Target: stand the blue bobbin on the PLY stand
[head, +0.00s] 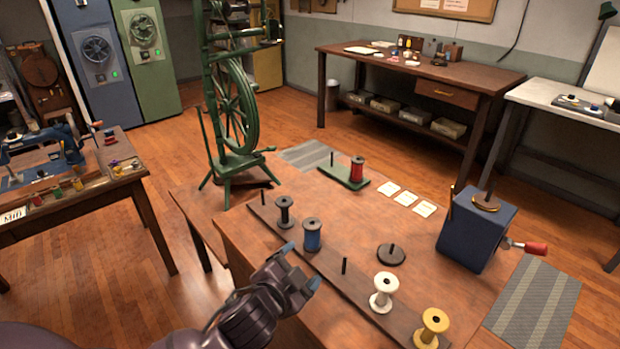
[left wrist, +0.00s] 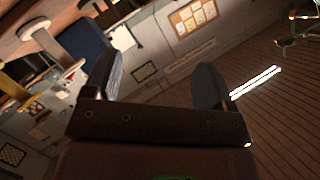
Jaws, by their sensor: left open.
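The blue bobbin (head: 312,235) stands upright on a long dark peg rail (head: 330,268) along the near-left side of the wooden table. A green stand (head: 344,178) at the table's far side has two pegs; a red bobbin (head: 357,169) is on one, the other peg is bare. It looks like the PLY stand, but I can read no label on it. My left gripper (head: 300,265) is open and empty, just on the near side of the blue bobbin and apart from it. Its fingers also show spread in the left wrist view (left wrist: 156,82). My right gripper is not seen.
The rail also carries a black bobbin (head: 285,211), a bare peg, a white bobbin (head: 383,291) and a yellow bobbin (head: 432,328). A round pegged base (head: 391,254), white cards (head: 406,198) and a blue cranked box (head: 476,228) share the table. A green spinning wheel (head: 238,110) stands left.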

